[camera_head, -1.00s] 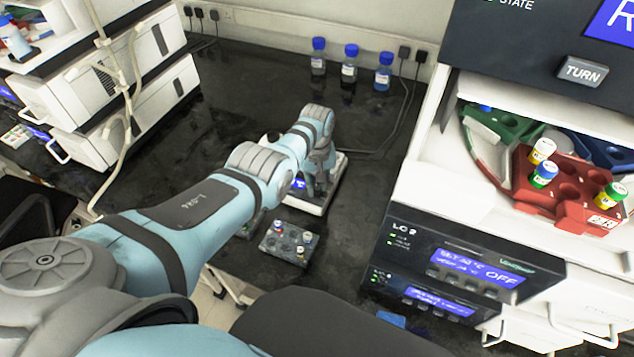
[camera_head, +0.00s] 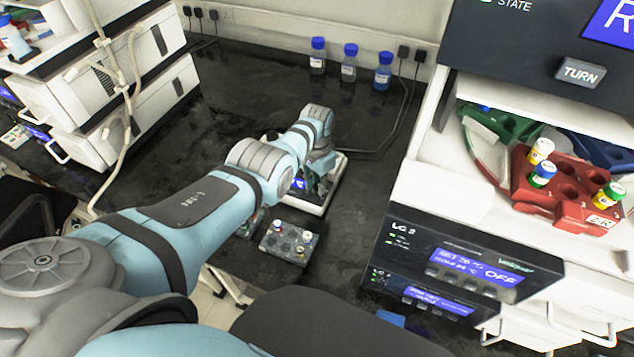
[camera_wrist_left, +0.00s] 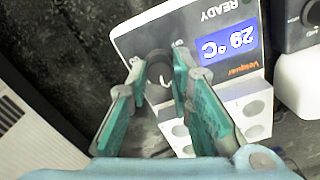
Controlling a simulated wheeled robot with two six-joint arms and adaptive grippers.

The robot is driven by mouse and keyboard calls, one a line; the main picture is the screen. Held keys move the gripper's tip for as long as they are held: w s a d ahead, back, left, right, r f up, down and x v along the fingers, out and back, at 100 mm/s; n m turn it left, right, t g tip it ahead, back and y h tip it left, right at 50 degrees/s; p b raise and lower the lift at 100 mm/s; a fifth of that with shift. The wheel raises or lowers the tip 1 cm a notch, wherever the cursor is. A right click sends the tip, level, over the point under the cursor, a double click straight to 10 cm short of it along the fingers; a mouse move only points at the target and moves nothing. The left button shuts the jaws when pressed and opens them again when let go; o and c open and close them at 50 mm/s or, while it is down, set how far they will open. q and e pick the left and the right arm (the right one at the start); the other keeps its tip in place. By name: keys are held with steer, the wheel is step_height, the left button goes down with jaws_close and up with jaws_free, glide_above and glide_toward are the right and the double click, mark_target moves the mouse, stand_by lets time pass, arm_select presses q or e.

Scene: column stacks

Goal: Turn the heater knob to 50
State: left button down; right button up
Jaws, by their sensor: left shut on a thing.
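The heater (camera_head: 306,203) is a white device on the dark bench, partly hidden by my left arm in the head view. In the left wrist view the heater (camera_wrist_left: 203,40) shows its panel upside down, with a blue display that appears to read 29 °C and the word READY. Its dark round knob (camera_wrist_left: 158,68) sits between the fingertips of my left gripper (camera_wrist_left: 158,66), which is shut on it. In the head view my left gripper (camera_head: 322,180) is over the heater and its fingers are hard to make out. My right gripper is not in view.
A grey rack (camera_head: 290,243) with a few small vials stands just in front of the heater. Blue-capped bottles (camera_head: 349,63) stand at the back wall. An instrument stack (camera_head: 470,262) with a red vial holder (camera_head: 562,190) stands at the right, another (camera_head: 130,100) at the left.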

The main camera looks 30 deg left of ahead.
arm_select(q)
steer(key=m, duration=0.5)
steer(key=shift+m, duration=2.6)
steer(key=shift+s, duration=0.1)
steer(key=c, duration=1.4)
jaws_free()
steer(key=shift+c, duration=0.2)
steer(key=shift+r, duration=0.1)
step_height(320, 180, up, 12)
